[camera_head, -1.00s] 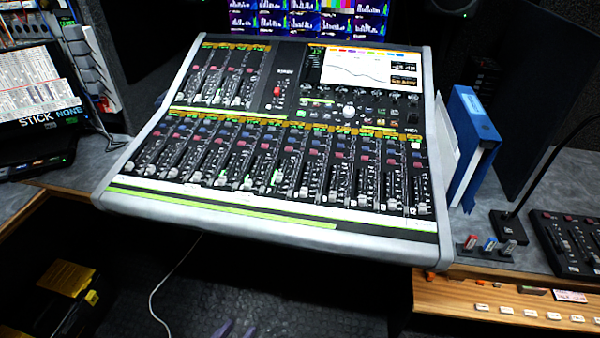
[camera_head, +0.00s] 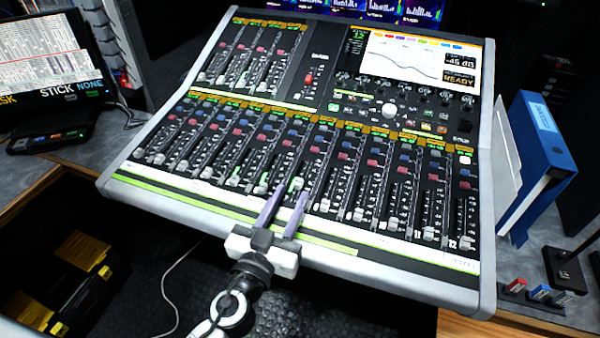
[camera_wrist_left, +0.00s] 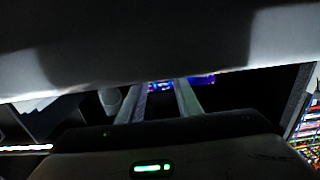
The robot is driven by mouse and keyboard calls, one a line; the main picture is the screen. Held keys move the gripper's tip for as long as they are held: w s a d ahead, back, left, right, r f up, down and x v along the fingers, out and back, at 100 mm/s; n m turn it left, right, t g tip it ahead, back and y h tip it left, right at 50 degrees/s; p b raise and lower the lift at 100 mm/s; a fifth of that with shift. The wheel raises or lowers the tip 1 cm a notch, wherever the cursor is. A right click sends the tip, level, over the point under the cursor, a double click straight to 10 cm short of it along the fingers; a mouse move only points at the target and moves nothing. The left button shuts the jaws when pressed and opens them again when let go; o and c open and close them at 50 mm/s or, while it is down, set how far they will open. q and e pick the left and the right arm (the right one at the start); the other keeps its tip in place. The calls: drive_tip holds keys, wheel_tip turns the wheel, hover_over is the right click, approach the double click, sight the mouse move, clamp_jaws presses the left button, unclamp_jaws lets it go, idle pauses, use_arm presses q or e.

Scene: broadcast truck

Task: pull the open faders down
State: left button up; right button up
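The mixing console (camera_head: 458,278) has a lower row of faders and a shorter upper row at the left. Most lower caps sit near the bottom of their slots. One cap with a green light (camera_head: 296,183) stands a little higher than its right neighbours. My left gripper (camera_head: 290,194) reaches over the console's front edge, its two purplish fingers apart with a gap between them, just in front of that cap. I cannot tell whether they touch it. The left wrist view shows the two fingers apart (camera_wrist_left: 163,98). A pale surface covers its top, hiding the faders. My right gripper is not in view.
A blue binder (camera_head: 545,150) stands right of the console. A laptop-like screen (camera_head: 45,62) is at the left. A microphone base (camera_head: 565,268) and small coloured connectors (camera_head: 538,293) are at the lower right. Dark floor lies below the console's front.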

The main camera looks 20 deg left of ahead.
sight(298, 182)
use_arm(q)
drive_tip(key=w+p, duration=0.1)
drive_tip(key=w, duration=0.3)
drive_tip(key=shift+w+r, duration=0.1)
drive_tip(key=shift+w, duration=1)
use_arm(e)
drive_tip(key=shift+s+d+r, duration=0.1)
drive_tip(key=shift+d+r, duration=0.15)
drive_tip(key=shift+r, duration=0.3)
use_arm(q)
drive_tip(key=shift+c, duration=0.4)
